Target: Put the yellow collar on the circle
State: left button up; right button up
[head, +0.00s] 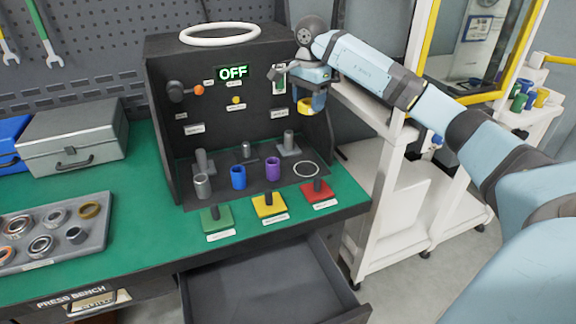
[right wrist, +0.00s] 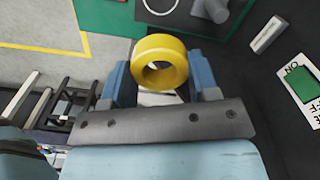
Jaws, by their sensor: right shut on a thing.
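The yellow collar (head: 318,105) is held by my right gripper (head: 309,92) in the air at the right side of the black test box. In the right wrist view the collar (right wrist: 160,48) sits between both blue fingers (right wrist: 161,84), with its hole facing the camera. The circle (head: 306,169) is a thin white ring marked on the dark floor of the box, at its right front. It is empty, and the gripper is above it. Part of the circle also shows in the right wrist view (right wrist: 160,7). My left gripper is not in view.
Green, yellow and red (head: 318,193) bases with pegs stand in front. The box's right wall (head: 318,130) is close to the gripper. An open drawer (head: 270,285) lies below.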

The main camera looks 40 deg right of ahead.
aim_at(306, 169)
jog(key=f+b, duration=0.1)
jog(key=f, duration=0.8)
jog(key=f+b, duration=0.2)
jog(key=f, duration=0.8)
jog(key=shift+d+f, duration=0.2)
jog(key=shift+f, duration=0.05)
jog(key=shift+f, duration=0.1)
jog(key=o, duration=1.1)
notch_tip(306, 169, up, 12)
jog(key=p, duration=0.2)
